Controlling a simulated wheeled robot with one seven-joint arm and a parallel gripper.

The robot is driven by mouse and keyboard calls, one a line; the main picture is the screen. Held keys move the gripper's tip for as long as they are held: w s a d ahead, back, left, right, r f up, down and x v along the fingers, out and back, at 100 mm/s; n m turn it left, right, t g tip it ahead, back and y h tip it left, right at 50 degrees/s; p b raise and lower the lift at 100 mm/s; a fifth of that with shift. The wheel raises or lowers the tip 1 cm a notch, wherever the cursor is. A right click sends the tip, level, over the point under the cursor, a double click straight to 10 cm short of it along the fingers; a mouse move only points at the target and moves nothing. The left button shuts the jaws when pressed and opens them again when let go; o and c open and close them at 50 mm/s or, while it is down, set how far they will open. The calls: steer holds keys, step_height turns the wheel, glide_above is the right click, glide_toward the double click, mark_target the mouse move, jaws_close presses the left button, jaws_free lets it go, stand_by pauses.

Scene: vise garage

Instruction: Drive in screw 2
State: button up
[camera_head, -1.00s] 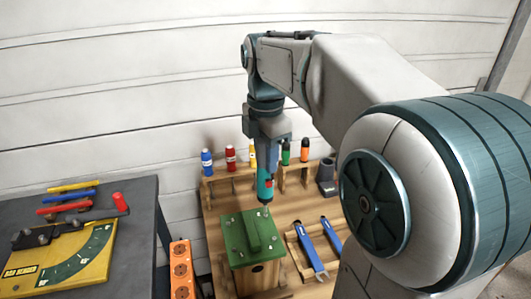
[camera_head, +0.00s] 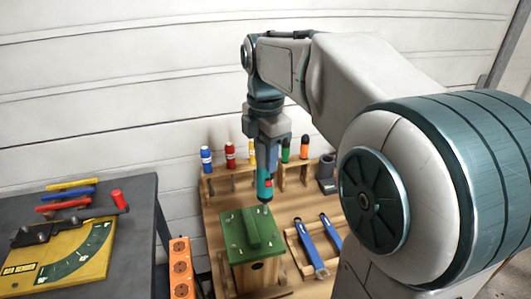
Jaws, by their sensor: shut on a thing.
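My gripper (camera_head: 268,150) points down and is shut on a teal screwdriver tool (camera_head: 265,187) with a red spot on its side. The tool's dark tip hangs just above the far right part of the green-topped box (camera_head: 252,232). The box has a raised green block on its lid and a dark round hole in its front. Several small pale screws (camera_head: 234,246) stand on the lid. I cannot tell which is screw 2, nor whether the tip touches one.
A wooden rack (camera_head: 222,182) behind the box holds coloured bottles or handles. An orange power strip (camera_head: 181,268) stands left. A dark table (camera_head: 140,215) carries a yellow board (camera_head: 55,262) and coloured tools.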

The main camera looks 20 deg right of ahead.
steer(key=shift+f, duration=0.65)
stand_by(2.1)
steer(key=shift+r, duration=0.15)
step_height(320, 180, up, 7)
steer(key=p, duration=0.6)
stand_by(0.8)
